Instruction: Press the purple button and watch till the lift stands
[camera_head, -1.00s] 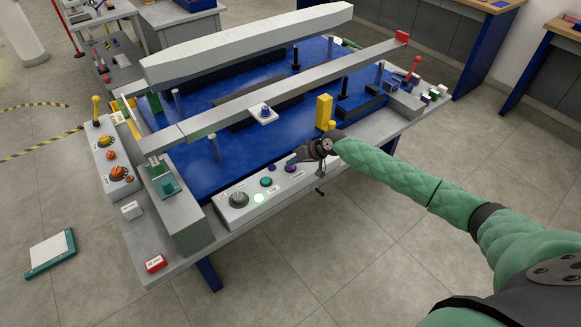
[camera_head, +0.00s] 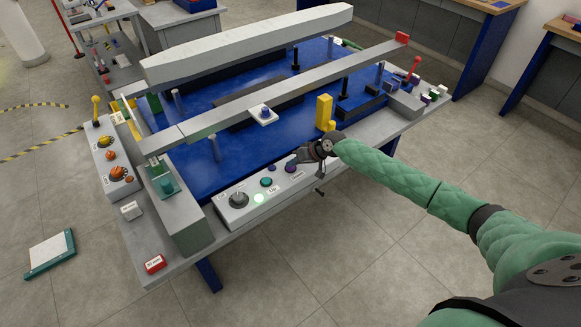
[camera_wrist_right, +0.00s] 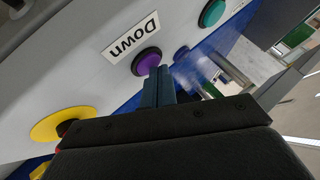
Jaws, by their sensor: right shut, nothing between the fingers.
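The purple button (camera_head: 291,168) is on the light control panel (camera_head: 225,213) at the near edge of the blue-topped table. In the right wrist view the purple button (camera_wrist_right: 146,62) sits beside a "Down" label. My right gripper (camera_head: 299,162) is shut and empty, its fingers at the button in the head view. In the right wrist view its fingertips (camera_wrist_right: 158,80) overlap the button's lower edge; I cannot tell whether they touch or press it. A long grey beam (camera_head: 290,88) spans the blue deck (camera_head: 235,155); which part is the lift is unclear. My left gripper is not in view.
A yellow block (camera_head: 323,112) stands behind my gripper. The floor in front is clear.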

